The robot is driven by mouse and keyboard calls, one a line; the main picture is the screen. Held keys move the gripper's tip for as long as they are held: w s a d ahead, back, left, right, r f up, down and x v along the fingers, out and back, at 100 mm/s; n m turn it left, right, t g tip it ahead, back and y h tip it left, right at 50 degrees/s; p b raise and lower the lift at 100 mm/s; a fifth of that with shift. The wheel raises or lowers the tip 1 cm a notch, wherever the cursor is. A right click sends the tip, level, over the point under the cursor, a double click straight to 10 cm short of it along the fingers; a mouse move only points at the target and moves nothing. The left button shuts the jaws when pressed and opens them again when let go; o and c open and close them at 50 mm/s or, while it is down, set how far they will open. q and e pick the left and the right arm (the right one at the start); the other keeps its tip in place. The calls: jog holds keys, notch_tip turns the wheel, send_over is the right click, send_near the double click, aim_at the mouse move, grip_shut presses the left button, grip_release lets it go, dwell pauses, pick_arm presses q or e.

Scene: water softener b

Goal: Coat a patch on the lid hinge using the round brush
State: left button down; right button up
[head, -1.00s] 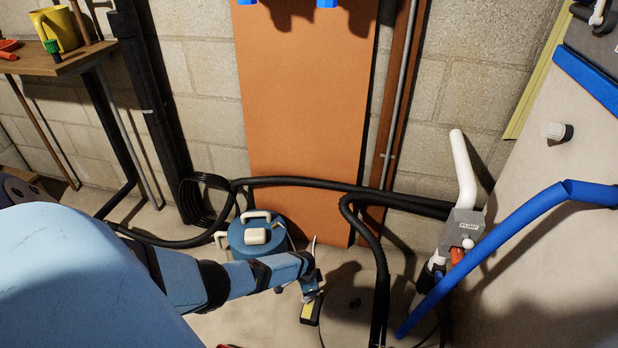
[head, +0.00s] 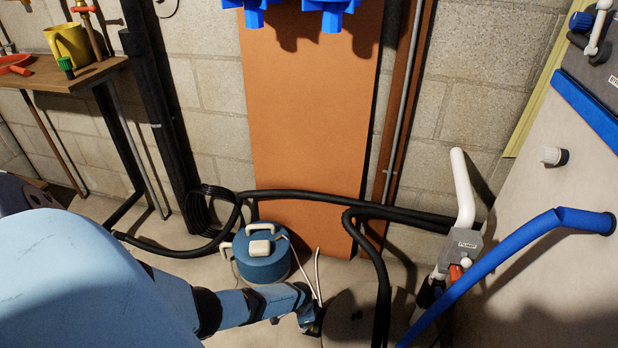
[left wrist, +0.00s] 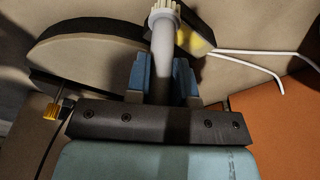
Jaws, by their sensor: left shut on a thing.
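My left gripper (head: 312,322) is low near the floor in the head view, close to the bottom edge. In the left wrist view my left gripper (left wrist: 160,82) is shut on the pale grey handle of the round brush (left wrist: 163,52). The brush's cream bristle end points away from the fingers, at the top edge. Behind it lies a broad round lid-like disc (left wrist: 85,50) with a dark rim. A yellow part (left wrist: 195,42) shows just beside the brush head. I cannot make out the lid hinge clearly. My right gripper is in neither view.
A blue canister (head: 262,262) with white handles stands behind my left gripper. A dark round cover (head: 350,318) lies to its right. Black hoses (head: 375,255) cross the floor. A pump (head: 455,252) and blue pipe (head: 500,255) stand right. A wooden table (head: 75,80) is left.

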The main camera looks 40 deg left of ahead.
pick_arm(q)
jog(key=shift+s+d+f, duration=0.1)
jog(key=shift+s+d, duration=0.2)
jog(key=shift+s, duration=0.35)
jog(key=s+d+p, duration=0.1)
jog(key=s+p, duration=0.1)
jog(key=shift+s+d, duration=0.35)
notch_tip(320, 180, up, 6)
jog(key=p, duration=0.5)
jog(key=shift+p, duration=0.3)
notch_tip(320, 180, up, 3)
jog(key=p, duration=0.2)
jog(key=shift+p, duration=0.4)
